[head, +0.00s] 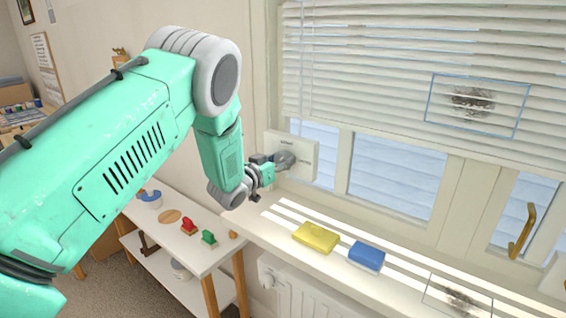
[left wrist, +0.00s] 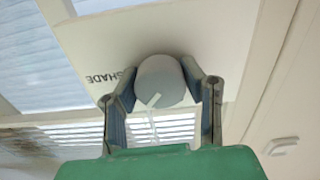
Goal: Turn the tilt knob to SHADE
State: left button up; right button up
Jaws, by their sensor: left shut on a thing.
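The grey round tilt knob (head: 286,159) sits on a white panel (head: 306,147) on the wall beside the window. My left gripper (head: 273,161) is shut on the knob. In the left wrist view, its two fingers clasp the knob (left wrist: 160,78) from both sides. A white line on the knob's face points to the lower left of that picture. The word SHADE (left wrist: 107,78) is printed upside down on the panel, left of the knob. Any other panel labels are hidden or too small to read. My right gripper is not in view.
White slatted blinds (head: 380,50) hang over the upper window. A yellow sponge (head: 316,237) and a blue block (head: 367,255) lie on the sill. A brass window handle (head: 522,232) is at right. A white shelf table (head: 165,240) holds red and green items.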

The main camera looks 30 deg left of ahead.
pick_arm(q)
jog(key=m+b, duration=0.1)
jog(key=m, duration=0.3)
jog(key=shift+f+m, duration=0.1)
jog(key=shift+m, duration=0.2)
jog(key=shift+m+b, duration=1.3)
jog(key=shift+m, duration=1.3)
jog(key=o, duration=1.2)
jog(key=shift+c, duration=0.2)
jog(key=shift+s, duration=0.3)
jog(key=s+a, duration=0.1)
jog(key=s, duration=1)
jog(key=shift+s, duration=0.2)
